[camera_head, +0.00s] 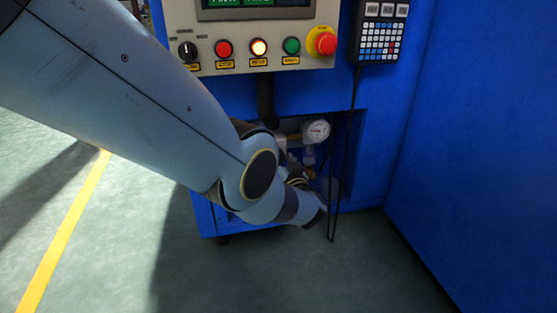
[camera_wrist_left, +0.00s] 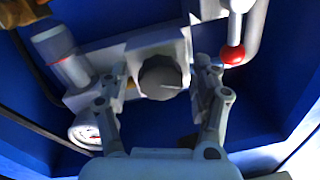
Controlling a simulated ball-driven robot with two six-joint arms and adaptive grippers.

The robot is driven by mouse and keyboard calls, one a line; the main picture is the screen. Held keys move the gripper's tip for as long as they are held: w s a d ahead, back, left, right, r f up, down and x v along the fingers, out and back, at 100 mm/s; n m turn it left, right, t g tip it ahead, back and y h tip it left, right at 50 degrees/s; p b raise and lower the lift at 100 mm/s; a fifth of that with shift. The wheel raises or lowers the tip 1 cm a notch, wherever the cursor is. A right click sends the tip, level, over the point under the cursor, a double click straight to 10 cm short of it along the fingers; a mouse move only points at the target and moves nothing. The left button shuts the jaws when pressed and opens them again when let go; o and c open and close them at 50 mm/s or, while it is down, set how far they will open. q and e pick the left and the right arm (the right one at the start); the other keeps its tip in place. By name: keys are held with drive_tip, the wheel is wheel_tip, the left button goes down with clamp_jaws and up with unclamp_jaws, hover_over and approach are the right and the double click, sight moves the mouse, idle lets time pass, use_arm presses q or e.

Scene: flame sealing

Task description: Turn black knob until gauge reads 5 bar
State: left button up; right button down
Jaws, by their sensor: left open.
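In the left wrist view a round, dark grey knob (camera_wrist_left: 163,77) with a pale line on its face sits on a light grey valve body (camera_wrist_left: 92,56). My left gripper (camera_wrist_left: 161,84) is open, with one finger on each side of the knob; I cannot tell whether either finger touches it. A white dial gauge (camera_head: 316,131) shows in the recess in the head view, and part of it shows in the left wrist view (camera_wrist_left: 87,131); its reading is too small to tell. My right gripper is not in view.
A red ball-ended lever (camera_wrist_left: 232,55) stands close to the right finger. Blue recess walls (camera_head: 350,155) surround the valve. A black cable (camera_head: 333,190) hangs in front of the recess. Above is a control panel (camera_head: 225,70) with buttons and a red emergency stop (camera_head: 323,42).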

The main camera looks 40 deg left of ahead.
use_arm(q)
drive_tip(key=c, duration=1.2)
drive_tip(key=shift+n, duration=0.3)
